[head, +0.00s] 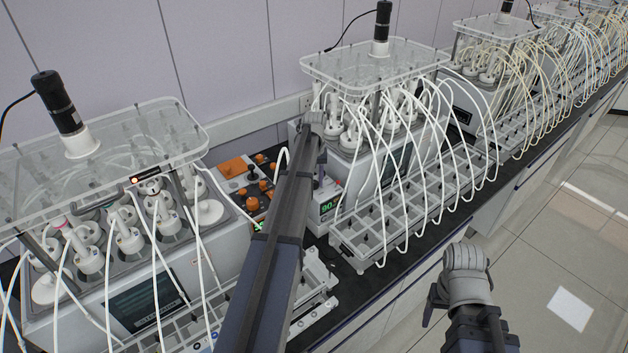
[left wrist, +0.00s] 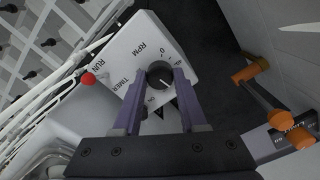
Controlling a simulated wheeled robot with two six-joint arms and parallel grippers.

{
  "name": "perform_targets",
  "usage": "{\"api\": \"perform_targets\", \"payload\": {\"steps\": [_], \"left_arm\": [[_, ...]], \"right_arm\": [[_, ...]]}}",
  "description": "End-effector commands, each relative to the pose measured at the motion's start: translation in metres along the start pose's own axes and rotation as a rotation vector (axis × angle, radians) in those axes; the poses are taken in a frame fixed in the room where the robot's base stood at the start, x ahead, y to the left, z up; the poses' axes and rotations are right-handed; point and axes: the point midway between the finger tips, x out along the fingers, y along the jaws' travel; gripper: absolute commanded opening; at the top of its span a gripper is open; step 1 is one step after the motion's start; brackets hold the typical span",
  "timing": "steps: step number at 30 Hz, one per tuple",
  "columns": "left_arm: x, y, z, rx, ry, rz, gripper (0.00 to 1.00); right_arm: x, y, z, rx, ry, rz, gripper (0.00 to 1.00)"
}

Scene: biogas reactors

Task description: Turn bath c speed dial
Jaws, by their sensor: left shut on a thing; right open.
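The speed dial (left wrist: 158,74) is a small black knob with a white pointer mark, on a white control box (left wrist: 140,48) lettered RPM, TIMER and RUN. In the left wrist view my left gripper (left wrist: 160,78) has its two purple fingers shut on the dial, one on each side. In the head view the control box (head: 327,205) has a green readout that seems to start with 90. My left gripper (head: 322,180) is at this box, partly hidden by its own arm. My right gripper (head: 435,303) is open, mostly hidden by its wrist, over the aisle and away from the bench.
A red button (left wrist: 88,78) and white tubes are close to the dial. An orange-knobbed panel (head: 250,180) stands to the left. Tube-covered baths (head: 370,70) stand on both sides of the box.

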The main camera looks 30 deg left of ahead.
Motion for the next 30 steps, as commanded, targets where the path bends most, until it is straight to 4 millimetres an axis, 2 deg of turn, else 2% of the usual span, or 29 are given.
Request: {"api": "perform_targets", "payload": {"steps": [13, 30], "left_arm": [[0.0000, -0.0001, -0.0001, -0.248, 0.000, 0.000, 0.00], [0.0000, -0.0001, -0.0001, -0.299, 0.000, 0.000, 0.00]], "right_arm": [[0.0000, 0.0000, 0.0000, 0.000, 0.000, 0.000, 0.69], [0.0000, 0.0000, 0.0000, 0.000, 0.000, 0.000, 0.69]]}}
